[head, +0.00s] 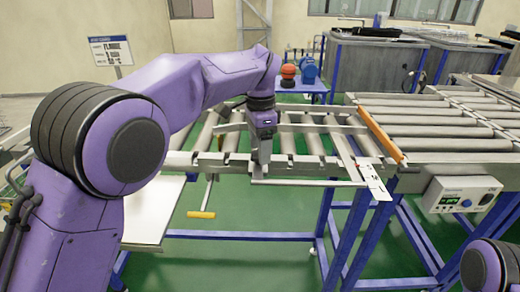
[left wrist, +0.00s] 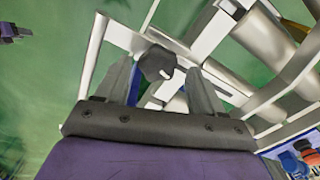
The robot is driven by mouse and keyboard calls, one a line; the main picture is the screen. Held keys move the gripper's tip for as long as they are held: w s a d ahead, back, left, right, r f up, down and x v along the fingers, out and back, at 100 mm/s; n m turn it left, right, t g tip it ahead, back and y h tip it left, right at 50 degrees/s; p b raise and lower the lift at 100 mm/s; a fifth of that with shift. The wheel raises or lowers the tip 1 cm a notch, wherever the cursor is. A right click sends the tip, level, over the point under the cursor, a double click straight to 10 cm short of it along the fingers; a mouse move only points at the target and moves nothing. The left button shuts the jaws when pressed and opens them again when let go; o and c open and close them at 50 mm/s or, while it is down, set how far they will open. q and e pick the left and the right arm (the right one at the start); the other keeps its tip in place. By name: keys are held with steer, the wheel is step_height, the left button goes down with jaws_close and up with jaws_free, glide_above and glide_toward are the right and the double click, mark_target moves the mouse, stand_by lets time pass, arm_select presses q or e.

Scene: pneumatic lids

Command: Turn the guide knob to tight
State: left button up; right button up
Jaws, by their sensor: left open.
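The guide knob (left wrist: 157,63) is a dark, lobed knob on a pale metal bar in the left wrist view. My left gripper (left wrist: 157,68) is open, with one finger on each side of the knob. I cannot tell whether either finger touches it. In the head view my left gripper (head: 261,158) points down at the front side of the roller conveyor, and I cannot make out the knob there. A white scale plate (head: 375,180) with dark marks and a red spot sits at the right end of the guide bar. My right gripper is out of view.
The roller conveyor (head: 290,140) stands on a blue frame. A yellow-handled crank (head: 201,214) hangs below its front left. An orange bar (head: 378,133) crosses between the conveyor sections. Green floor shows below.

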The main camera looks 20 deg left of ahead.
arm_select(q)
steer(key=shift+s+f, duration=0.1)
steer(key=shift+f, duration=0.1)
steer(key=shift+s, duration=0.2)
steer(key=shift+w, duration=0.1)
steer(key=c, duration=1.1)
steer(key=shift+o, duration=0.2)
